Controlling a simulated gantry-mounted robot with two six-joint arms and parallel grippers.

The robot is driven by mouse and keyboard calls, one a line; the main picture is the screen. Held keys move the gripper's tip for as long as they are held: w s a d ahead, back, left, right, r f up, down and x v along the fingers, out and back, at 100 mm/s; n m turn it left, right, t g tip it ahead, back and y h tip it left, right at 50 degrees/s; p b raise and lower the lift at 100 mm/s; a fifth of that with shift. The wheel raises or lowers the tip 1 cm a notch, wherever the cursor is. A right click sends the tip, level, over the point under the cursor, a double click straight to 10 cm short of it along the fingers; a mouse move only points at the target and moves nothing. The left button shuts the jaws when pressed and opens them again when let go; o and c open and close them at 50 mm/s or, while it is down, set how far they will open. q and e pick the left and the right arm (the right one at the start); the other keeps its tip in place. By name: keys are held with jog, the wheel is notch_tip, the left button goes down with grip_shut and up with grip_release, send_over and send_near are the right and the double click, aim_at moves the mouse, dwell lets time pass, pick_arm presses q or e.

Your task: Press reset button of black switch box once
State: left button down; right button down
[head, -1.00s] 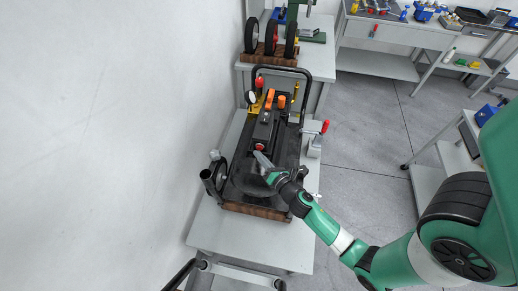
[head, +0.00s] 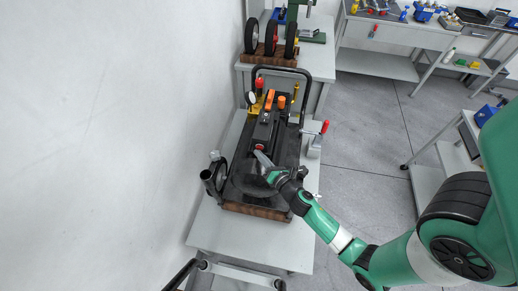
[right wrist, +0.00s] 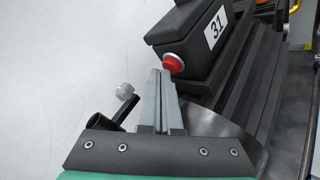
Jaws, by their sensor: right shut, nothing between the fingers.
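The black switch box (head: 265,128) sits on the black machine on the grey table. In the right wrist view the black switch box (right wrist: 190,35) carries a label "31" and a red button (right wrist: 173,65) with a silver ring on its near end. The red button also shows in the head view (head: 259,147). My right gripper (head: 259,155) is shut and empty, its tips just in front of the red button. In the right wrist view the fingertips (right wrist: 160,73) lie close to the button's left edge; I cannot tell whether they touch it. My left gripper is not in view.
The black machine (head: 285,160) has a tall handle at its far end and a wheel at its left. A white wall (head: 110,140) is close on the left. The table's near part (head: 250,240) is clear.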

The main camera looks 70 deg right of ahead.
jog(key=shift+w+d+p, duration=0.1)
jog(key=shift+d+p, duration=0.25)
jog(key=shift+d, duration=0.45)
dwell(0.8)
jog(key=shift+a, duration=0.1)
jog(key=shift+a+f, duration=0.1)
jog(key=shift+a, duration=0.15)
jog(key=shift+a+b, duration=0.6)
jog(key=shift+a, duration=0.15)
jog(key=shift+a, duration=0.1)
